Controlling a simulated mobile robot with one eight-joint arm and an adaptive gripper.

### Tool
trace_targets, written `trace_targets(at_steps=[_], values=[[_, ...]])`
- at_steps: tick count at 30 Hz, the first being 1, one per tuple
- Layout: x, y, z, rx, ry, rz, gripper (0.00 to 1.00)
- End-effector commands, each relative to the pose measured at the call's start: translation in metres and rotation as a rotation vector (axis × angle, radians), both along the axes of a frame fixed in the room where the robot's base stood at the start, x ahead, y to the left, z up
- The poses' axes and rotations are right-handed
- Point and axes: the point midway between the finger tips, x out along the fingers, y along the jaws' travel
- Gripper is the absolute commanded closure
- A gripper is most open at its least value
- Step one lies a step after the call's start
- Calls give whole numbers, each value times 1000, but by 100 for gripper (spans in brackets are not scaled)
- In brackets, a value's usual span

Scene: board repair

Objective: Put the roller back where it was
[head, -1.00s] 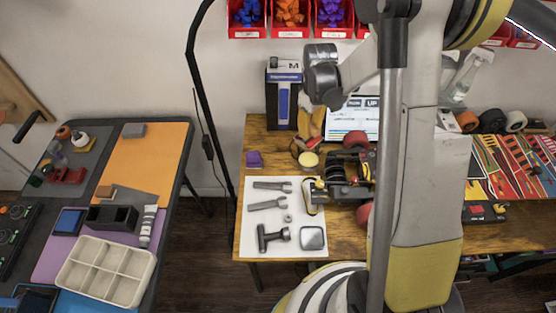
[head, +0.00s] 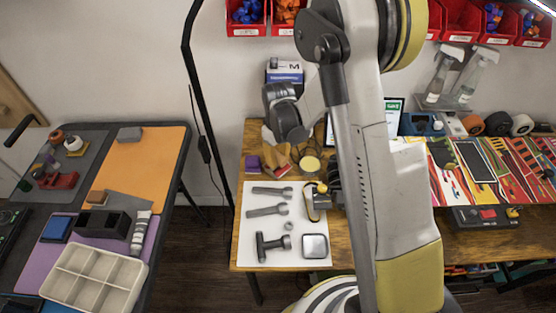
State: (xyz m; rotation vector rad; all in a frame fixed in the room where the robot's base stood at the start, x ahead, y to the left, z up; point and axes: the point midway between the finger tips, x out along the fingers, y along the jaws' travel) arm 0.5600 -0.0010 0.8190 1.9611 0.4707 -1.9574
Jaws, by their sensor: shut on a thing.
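My arm's end, with my gripper (head: 288,122), is over the back left of the wooden workbench, in front of a white and blue box. The fingers point away from me and are hidden behind my wrist. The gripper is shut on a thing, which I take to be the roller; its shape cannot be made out. No other roller can be clearly told. A white mat (head: 250,226) lies at the workbench's front left with wrenches (head: 268,210), a T-shaped tool (head: 272,246) and a square metal piece (head: 315,246).
A dark assembly with a yellow part (head: 321,188) sits right of the mat, partly behind my arm. A yellow-lidded round tin (head: 309,165) and a purple block (head: 253,163) stand behind the mat. A black lamp pole (head: 207,120) rises left. Red bins (head: 461,20) hang above.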

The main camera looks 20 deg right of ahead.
Motion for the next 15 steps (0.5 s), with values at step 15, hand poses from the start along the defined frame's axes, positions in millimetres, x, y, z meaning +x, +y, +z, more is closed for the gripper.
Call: trace_targets(at_steps=[15], values=[[0, 0, -12, 0, 0, 0, 100]])
